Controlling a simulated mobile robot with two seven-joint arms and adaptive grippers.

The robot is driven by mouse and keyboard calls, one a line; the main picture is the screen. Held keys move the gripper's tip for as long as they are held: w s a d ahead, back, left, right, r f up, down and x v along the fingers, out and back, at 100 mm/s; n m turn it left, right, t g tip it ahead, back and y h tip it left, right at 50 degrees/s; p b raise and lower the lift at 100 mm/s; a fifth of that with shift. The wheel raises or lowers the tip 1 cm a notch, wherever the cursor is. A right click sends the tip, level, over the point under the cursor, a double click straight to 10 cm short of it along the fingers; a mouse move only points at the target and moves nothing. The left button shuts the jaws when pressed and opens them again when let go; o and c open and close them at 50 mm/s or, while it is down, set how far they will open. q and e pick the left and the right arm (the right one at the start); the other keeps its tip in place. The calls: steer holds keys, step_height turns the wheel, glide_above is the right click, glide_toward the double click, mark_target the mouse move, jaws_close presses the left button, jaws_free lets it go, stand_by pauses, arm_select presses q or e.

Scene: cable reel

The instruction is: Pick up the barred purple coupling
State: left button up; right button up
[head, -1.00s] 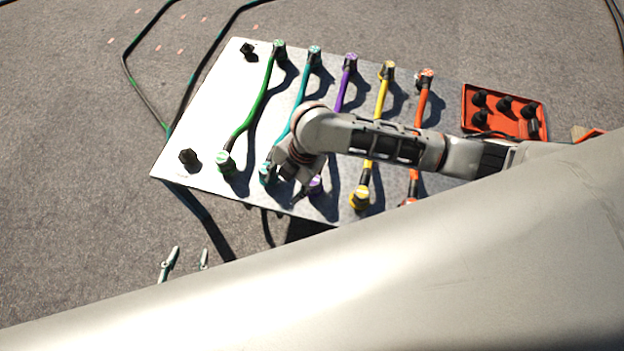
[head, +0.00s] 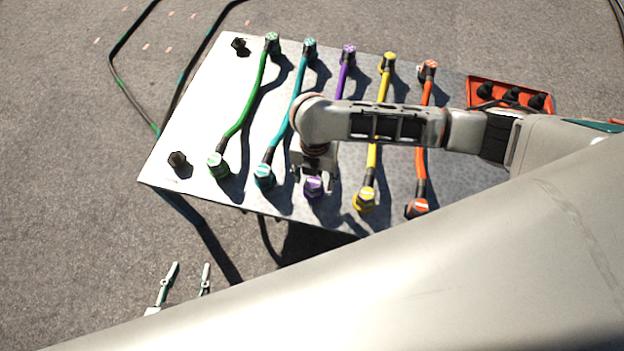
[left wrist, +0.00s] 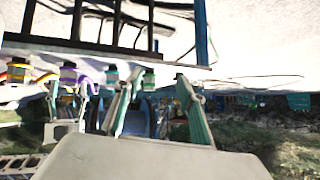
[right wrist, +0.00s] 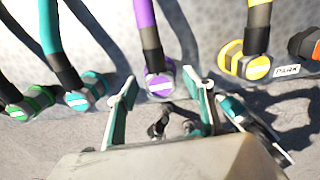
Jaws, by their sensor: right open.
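The barred purple coupling (head: 314,187) is at the near end of the purple cable, by the panel's near edge. In the right wrist view the coupling (right wrist: 160,84) shows a white bar on its face and a dark sleeve behind it. My right gripper (head: 314,178) is open at this coupling. In the right wrist view its teal-padded fingertips (right wrist: 161,90) stand on either side of the coupling's front; contact cannot be told. My left gripper (head: 186,272) is open and empty, off the panel at lower left; its spread fingers also show in the left wrist view (left wrist: 160,82).
On the pale panel (head: 205,105), a teal coupling (head: 263,176) and a yellow coupling (head: 366,199) flank the purple one. Green (head: 218,166) and orange (head: 417,208) couplings lie further out. A red tray (head: 470,95) with black caps stands at the panel's far right.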

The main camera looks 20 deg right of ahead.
step_height(320, 180, down, 2)
steer(key=shift+s+f, duration=0.1)
steer(key=shift+s, duration=0.05)
steer(key=shift+f, duration=0.1)
steer(key=shift+w+r, duration=0.2)
steer(key=shift+r, duration=0.05)
steer(key=c, duration=1.1)
steer(key=shift+c, duration=0.9)
arm_select(q)
steer(key=shift+w+d+r, duration=0.1)
steer(key=shift+w+r, duration=0.1)
steer(key=shift+w, duration=0.15)
